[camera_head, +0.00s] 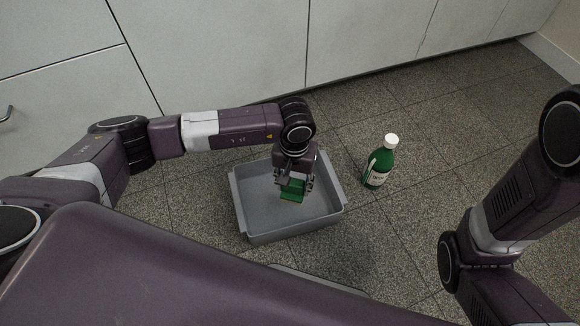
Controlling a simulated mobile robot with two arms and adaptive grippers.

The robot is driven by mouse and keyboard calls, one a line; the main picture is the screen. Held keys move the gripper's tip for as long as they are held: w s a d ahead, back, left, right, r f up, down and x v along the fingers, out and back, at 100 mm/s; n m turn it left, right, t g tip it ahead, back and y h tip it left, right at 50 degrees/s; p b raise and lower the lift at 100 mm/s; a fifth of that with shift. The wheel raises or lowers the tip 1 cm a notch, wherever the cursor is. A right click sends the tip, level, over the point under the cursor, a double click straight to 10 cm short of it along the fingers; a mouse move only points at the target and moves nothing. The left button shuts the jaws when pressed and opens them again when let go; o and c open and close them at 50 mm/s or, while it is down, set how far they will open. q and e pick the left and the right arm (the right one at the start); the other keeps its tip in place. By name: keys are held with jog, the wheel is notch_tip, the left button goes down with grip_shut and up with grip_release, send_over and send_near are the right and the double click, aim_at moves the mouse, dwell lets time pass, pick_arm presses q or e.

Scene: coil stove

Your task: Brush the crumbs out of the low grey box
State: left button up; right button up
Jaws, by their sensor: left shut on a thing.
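The low grey box (258,217) stands on the tiled floor in the middle of the head view. My left gripper (294,184) points down into the box and is shut on a green thing (292,191), perhaps a brush or sponge. The green thing is at or just above the box floor, right of the middle; I cannot tell whether it touches. Its top is partly hidden by the gripper. I cannot make out crumbs at this size. My right arm shows at the right edge, but its gripper is out of view.
A green bottle (378,164) with a white cap stands upright on the floor, right of the box. Pale cabinet fronts (222,52) run along the back. The speckled floor (425,150) is clear between the bottle and my right arm.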

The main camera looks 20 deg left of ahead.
pick_arm(q)
jog(key=shift+r+p, duration=0.5)
jog(key=shift+r, duration=0.65)
